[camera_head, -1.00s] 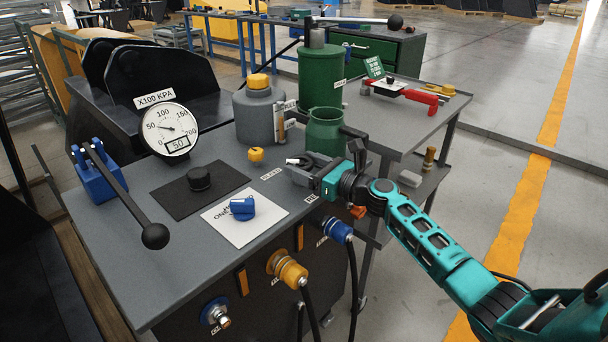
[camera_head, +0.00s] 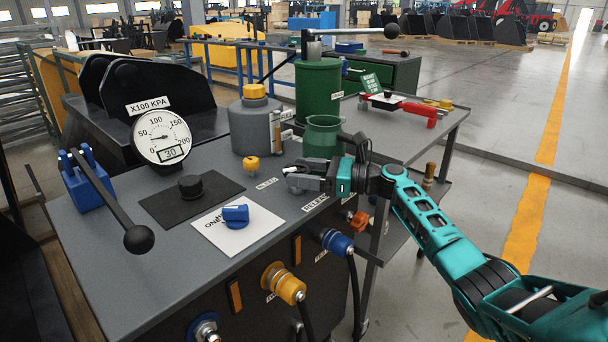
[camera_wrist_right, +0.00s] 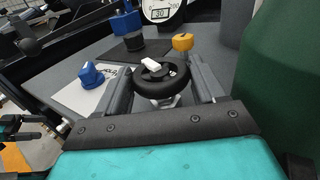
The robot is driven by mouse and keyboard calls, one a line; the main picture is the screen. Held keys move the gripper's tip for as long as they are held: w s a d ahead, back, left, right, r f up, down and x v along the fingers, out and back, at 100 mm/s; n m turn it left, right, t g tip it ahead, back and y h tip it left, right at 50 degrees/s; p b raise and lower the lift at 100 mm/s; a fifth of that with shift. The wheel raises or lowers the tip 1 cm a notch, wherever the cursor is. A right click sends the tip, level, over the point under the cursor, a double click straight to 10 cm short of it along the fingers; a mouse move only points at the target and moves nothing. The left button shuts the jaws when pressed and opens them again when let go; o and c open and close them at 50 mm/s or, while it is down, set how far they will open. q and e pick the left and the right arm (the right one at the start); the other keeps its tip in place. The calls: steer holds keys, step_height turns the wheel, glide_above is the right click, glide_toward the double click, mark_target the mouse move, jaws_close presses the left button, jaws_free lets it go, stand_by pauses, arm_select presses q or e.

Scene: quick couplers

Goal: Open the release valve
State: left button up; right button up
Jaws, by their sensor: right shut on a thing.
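The release valve is a round black handwheel with a white mark on top, seen in the right wrist view (camera_wrist_right: 160,82). It stands on the bench top by a label reading RELEASE (camera_head: 315,203). My right gripper (camera_head: 297,177) is shut on the handwheel, one finger on each side of it; it also shows in the right wrist view (camera_wrist_right: 160,85). In the head view the fingers hide most of the wheel. The pressure gauge (camera_head: 162,137) has a display reading 30.
A yellow knob (camera_head: 251,163), a blue switch (camera_head: 235,215) and a black knob (camera_head: 191,186) stand on the bench (camera_head: 130,262). A green canister (camera_head: 322,136) is close behind my right gripper. A black ball-ended lever (camera_head: 138,238) rises at the left.

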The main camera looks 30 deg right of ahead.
mark_target(304, 168)
steer(key=o, duration=1)
steer(key=shift+o, duration=0.2)
steer(key=shift+r, duration=0.5)
step_height(304, 168, up, 19)
steer(key=p, duration=0.5)
steer(key=shift+p, duration=0.3)
